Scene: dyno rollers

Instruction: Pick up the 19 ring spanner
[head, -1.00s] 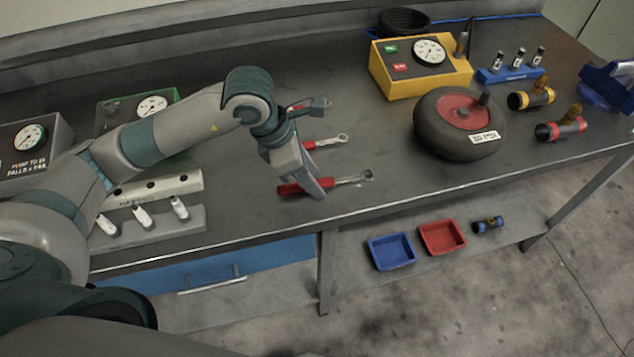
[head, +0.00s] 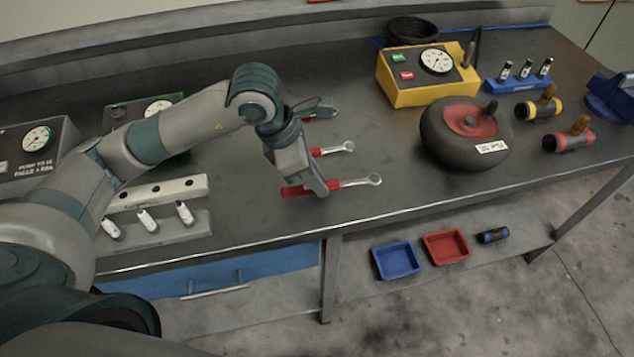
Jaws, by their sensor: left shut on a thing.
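Three red-handled spanners lie in a row on the dark bench. My left gripper (head: 318,186) is shut on the red handle of the front, largest-looking ring spanner (head: 352,183). Its silver shaft and ring end point right, and its handle end shows left of the fingers. I cannot tell whether it is clear of the bench. A middle spanner (head: 335,150) lies just behind it. A rear spanner (head: 318,115) is partly hidden by my wrist. No size marks are readable, so I cannot confirm which is the 19. My right gripper is not in view.
A black roller wheel (head: 435,140) and a yellow gauge box (head: 405,92) stand to the right. A white rack (head: 160,190) with bottles is at the left. Blue (head: 395,258) and red (head: 446,247) trays sit on the lower shelf. The bench right of the spanner is clear.

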